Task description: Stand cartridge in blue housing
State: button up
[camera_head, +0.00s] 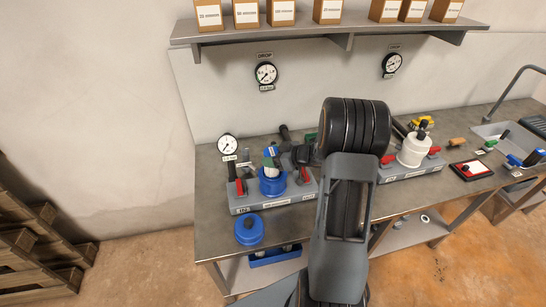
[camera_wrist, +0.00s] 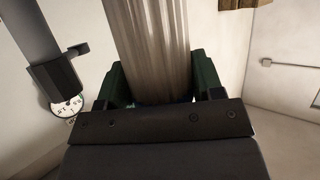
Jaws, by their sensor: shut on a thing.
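The open blue housing (camera_head: 272,186) stands on the left grey manifold block, between red-handled valves. My gripper (camera_head: 276,161), with dark green fingers, is just above it and partly hidden behind my arm. In the wrist view my gripper (camera_wrist: 155,95) is shut on a pale pleated cartridge (camera_wrist: 148,45), which runs between the fingers. In the head view the cartridge (camera_head: 270,171) shows as a small white piece with blue at its top, over the housing mouth. I cannot tell whether its lower end is inside the housing.
A blue cap (camera_head: 249,230) lies on the bench (camera_head: 215,203) at front left. A white housing (camera_head: 413,151) stands on the right manifold block. A gauge (camera_head: 228,145) rises behind the left block. A shelf with several boxes (camera_head: 282,12) hangs above.

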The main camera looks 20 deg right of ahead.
jog(key=shift+f, duration=0.15)
jog(key=shift+f, duration=0.1)
jog(key=shift+f, duration=0.5)
jog(key=o, duration=1.1)
jog(key=shift+r, duration=0.1)
